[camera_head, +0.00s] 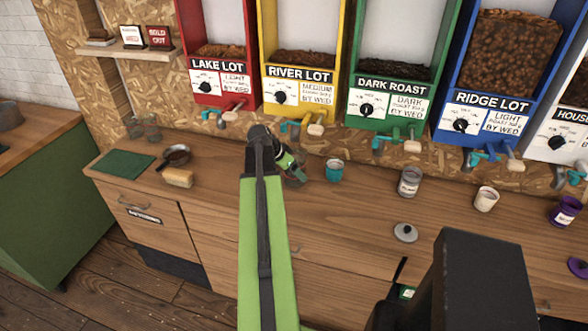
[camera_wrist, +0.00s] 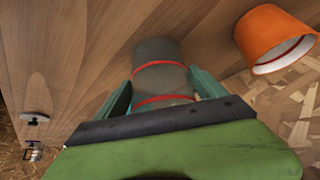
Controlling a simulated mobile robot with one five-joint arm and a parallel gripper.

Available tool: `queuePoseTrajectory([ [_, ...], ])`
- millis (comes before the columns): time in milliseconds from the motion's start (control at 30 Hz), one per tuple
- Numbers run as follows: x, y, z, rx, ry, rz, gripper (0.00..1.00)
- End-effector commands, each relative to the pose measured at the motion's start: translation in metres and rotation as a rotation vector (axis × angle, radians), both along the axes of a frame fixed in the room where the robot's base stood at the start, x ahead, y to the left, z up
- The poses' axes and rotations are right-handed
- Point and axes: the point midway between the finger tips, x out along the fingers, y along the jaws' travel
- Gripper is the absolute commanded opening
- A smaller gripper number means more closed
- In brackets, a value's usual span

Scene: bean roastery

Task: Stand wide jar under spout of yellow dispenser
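The yellow dispenser (camera_head: 300,68), labelled River Lot, stands against the back wall with its spout (camera_head: 293,127) low on its front. My gripper (camera_head: 291,166) is over the counter, in front of and below that spout. In the wrist view a grey see-through jar (camera_wrist: 160,72) with red rings, which I take for the wide jar, sits between my teal fingers (camera_wrist: 160,83). The fingers lie close against both its sides and look shut on it. In the head view the jar is mostly hidden by my gripper. I cannot tell whether its base touches the counter.
A teal cup (camera_head: 334,170) stands just right of my gripper. A grey jar (camera_head: 410,181) and a loose lid (camera_head: 405,233) are farther right. A brush (camera_head: 178,178) and a dark pan (camera_head: 175,156) lie left. An orange pot (camera_wrist: 272,38) shows in the wrist view.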

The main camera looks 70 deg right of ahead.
Motion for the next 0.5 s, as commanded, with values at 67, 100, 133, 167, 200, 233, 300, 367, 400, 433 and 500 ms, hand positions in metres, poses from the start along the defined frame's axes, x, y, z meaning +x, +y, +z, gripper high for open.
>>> queuePoseTrajectory([
  [67, -0.0002, -0.0001, 0.0005, 0.0, 0.0, 0.0, 0.92],
  [100, -0.0003, 0.0, 0.0005, 0.0, 0.0, 0.0, 0.97],
  [133, -0.0003, 0.0, 0.0005, 0.0, 0.0, 0.0, 0.98],
  [167, -0.0003, 0.0, 0.0005, 0.0, 0.0, -0.001, 0.98],
  [200, -0.0003, -0.0001, 0.0005, 0.0, 0.0, -0.001, 0.98],
  [233, -0.0003, -0.0001, 0.0005, 0.0, 0.0, -0.001, 0.98],
  [300, -0.0004, -0.0001, 0.0004, 0.0, 0.0, -0.001, 0.98],
  [367, -0.0004, -0.0001, 0.0006, 0.0, 0.0, -0.001, 0.98],
  [400, -0.0005, -0.0001, 0.0011, 0.0, 0.0, -0.001, 0.98],
  [433, -0.0006, -0.0002, 0.0019, 0.0, 0.0, -0.001, 0.98],
  [500, -0.0006, -0.0002, 0.0058, 0.0, 0.0, -0.001, 0.98],
])
